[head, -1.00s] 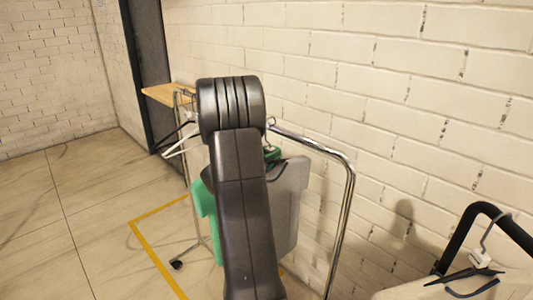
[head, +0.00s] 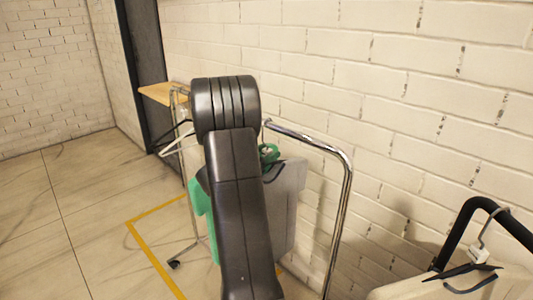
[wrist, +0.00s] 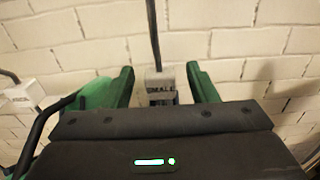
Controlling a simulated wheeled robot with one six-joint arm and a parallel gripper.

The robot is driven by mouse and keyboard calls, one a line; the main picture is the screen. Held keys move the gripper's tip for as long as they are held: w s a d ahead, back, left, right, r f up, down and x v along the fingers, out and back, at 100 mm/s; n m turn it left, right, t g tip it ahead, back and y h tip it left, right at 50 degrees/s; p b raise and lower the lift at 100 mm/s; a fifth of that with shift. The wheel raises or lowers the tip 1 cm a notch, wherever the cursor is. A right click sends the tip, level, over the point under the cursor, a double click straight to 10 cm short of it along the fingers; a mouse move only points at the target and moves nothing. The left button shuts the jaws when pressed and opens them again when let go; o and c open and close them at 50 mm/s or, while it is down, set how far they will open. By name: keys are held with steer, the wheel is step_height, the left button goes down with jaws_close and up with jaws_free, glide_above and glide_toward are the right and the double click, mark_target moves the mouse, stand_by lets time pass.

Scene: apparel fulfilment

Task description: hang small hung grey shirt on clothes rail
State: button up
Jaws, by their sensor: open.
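The grey shirt (head: 287,205) hangs below the chrome clothes rail (head: 312,142) in the head view, beside a green shirt (head: 199,203) and partly behind my arm. Its dark hanger shows at the shirt's top. My gripper (wrist: 164,80) has green fingers, spread open on either side of a white size block (wrist: 158,84) marked SMALL, with a dark hook stem rising from it. The fingers appear apart from the block. In the head view only a green bit of the gripper shows by the rail. The hook's contact with the rail is hidden.
Another hanger with a white block (wrist: 22,96) is at the left in the wrist view. White hangers (head: 178,142) hang at the rail's far end. A brick wall (head: 420,110) runs close behind. A black bar with a hanger (head: 480,250) stands at the right.

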steer(key=b+v, duration=0.1)
steer(key=v, duration=1.2)
steer(key=shift+s+a+r+b, duration=0.1)
steer(key=shift+s+a+b, duration=0.05)
steer(key=shift+b, duration=0.15)
steer(key=p+x, duration=0.2)
steer(key=x, duration=1.2)
steer(key=shift+r, duration=0.1)
steer(key=shift+r+p, duration=0.65)
steer(key=shift+r, duration=0.05)
